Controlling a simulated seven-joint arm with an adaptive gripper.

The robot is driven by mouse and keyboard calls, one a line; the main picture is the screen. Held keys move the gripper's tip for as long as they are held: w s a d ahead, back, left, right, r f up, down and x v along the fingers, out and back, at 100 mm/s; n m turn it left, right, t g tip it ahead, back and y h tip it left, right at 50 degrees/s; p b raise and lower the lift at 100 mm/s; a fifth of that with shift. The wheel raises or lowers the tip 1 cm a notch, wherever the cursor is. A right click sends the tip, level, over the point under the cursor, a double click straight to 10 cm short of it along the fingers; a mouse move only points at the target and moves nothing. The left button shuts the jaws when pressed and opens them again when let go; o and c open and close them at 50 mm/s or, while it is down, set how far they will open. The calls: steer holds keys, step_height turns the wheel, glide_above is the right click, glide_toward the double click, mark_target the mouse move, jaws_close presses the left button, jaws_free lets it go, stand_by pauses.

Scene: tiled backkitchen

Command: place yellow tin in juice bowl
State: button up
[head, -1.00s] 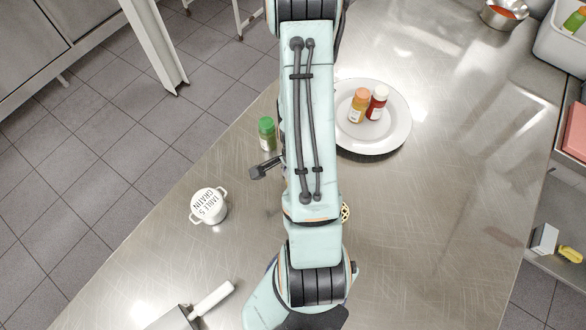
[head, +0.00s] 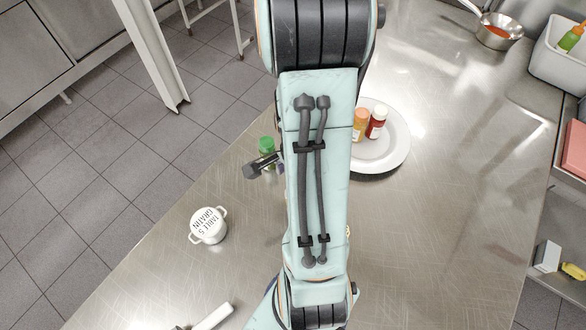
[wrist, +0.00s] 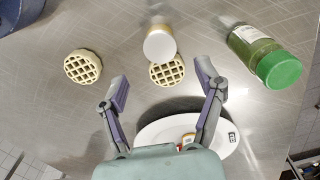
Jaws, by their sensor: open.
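In the wrist view, a small cylinder with a pale lid and a yellowish-tan side (wrist: 160,44) stands beyond the fingertips, at the edge of a round waffle-patterned piece (wrist: 168,72). It may be the yellow tin; the head view has it hidden behind my arm. My gripper (wrist: 162,83) is open and empty, its fingers spread on either side of that waffle piece, short of the cylinder. No bowl is clearly identifiable as the juice bowl; a metal pan with orange-red contents (head: 497,34) stands at the head view's upper right.
Another waffle piece (wrist: 83,67) is left. A white plate (head: 395,150) holds two small bottles. A lidded white pot (head: 208,226) stands near the counter's left edge.

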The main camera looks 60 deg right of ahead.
steer(key=shift+r, duration=1.8)
steer(key=w+a+r+n, duration=0.2)
steer(key=a+r+n, duration=0.6)
steer(key=a+n, duration=0.3)
steer(key=shift+a+n+y, duration=0.3)
steer(key=shift+a, duration=0.7)
steer(key=shift+o, duration=0.6)
steer(key=s+a+r+n, duration=0.4)
steer(key=a+n, duration=0.3)
steer(key=n, duration=0.1)
steer(key=shift+s+n, duration=0.3)
steer(key=shift+s, duration=0.05)
steer(key=shift+s+a+n, duration=0.15)
steer(key=shift+s+n, duration=0.2)
steer(key=shift+n, duration=0.05)
